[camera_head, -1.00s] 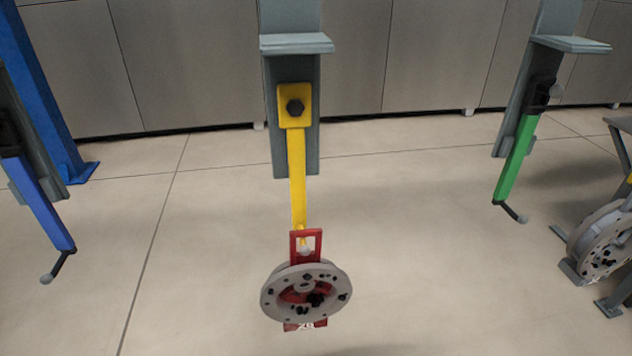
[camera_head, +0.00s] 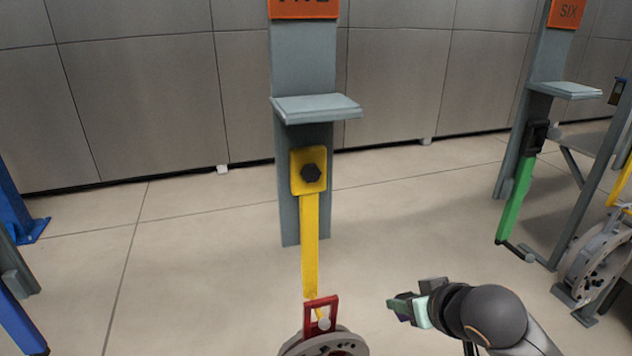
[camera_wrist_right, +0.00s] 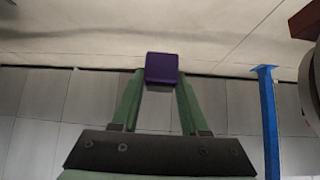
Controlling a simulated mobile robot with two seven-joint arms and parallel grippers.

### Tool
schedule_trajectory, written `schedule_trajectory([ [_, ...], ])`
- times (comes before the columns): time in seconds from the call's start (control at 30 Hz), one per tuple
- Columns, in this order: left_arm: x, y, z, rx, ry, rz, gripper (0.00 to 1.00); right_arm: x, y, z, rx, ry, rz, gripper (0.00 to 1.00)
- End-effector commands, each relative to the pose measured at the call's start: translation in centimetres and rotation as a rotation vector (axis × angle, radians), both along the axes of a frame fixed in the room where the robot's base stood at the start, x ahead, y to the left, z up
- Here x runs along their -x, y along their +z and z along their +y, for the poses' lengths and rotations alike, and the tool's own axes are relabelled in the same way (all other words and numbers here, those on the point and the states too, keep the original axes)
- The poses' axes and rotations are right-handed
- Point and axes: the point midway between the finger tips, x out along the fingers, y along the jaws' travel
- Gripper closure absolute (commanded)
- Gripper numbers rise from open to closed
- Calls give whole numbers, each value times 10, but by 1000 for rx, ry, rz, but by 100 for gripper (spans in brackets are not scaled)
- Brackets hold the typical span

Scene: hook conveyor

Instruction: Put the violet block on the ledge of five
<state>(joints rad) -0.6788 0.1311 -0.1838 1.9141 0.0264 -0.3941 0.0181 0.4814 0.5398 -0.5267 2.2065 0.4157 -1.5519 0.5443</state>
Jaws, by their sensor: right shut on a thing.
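The violet block (camera_wrist_right: 162,68) shows in the right wrist view, clamped between the green fingertips of my right gripper (camera_wrist_right: 161,80). In the head view, my right gripper (camera_head: 396,307) is at the lower middle right, pointing left; I cannot make out the block there. The ledge of five (camera_head: 316,107) is a bare grey shelf on the centre post, below an orange sign (camera_head: 303,8) whose lettering is cut off at the top. The gripper is lower in the picture than this ledge, to its right and apart from it. My left gripper is not in view.
At right are the ledge of six (camera_head: 570,90), a green arm (camera_head: 516,198) and another wheel (camera_head: 600,260). A blue post stands left.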

Motion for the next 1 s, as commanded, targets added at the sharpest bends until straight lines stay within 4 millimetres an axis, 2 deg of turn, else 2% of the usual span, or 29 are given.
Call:
schedule_trajectory([
  [0.03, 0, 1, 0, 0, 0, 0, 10, -9, 22, 2, 2, 23, -14, 100],
  [0.2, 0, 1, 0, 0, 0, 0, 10, -21, 86, 8, 2, 122, -14, 100],
  [0.33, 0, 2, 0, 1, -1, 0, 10, -20, 139, 13, 0, 208, -14, 100],
  [0.47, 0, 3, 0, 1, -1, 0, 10, -9, 196, 15, 0, 301, -14, 100],
  [0.67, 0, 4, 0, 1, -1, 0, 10, 28, 285, 16, 1, 466, -15, 100],
  [0.8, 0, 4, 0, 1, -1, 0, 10, 70, 344, 12, -1, 593, -14, 100],
  [0.9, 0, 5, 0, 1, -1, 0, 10, 103, 379, 8, 0, 682, -13, 100],
  [1.0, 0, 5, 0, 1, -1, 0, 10, 134, 405, 4, -1, 755, -11, 100],
])
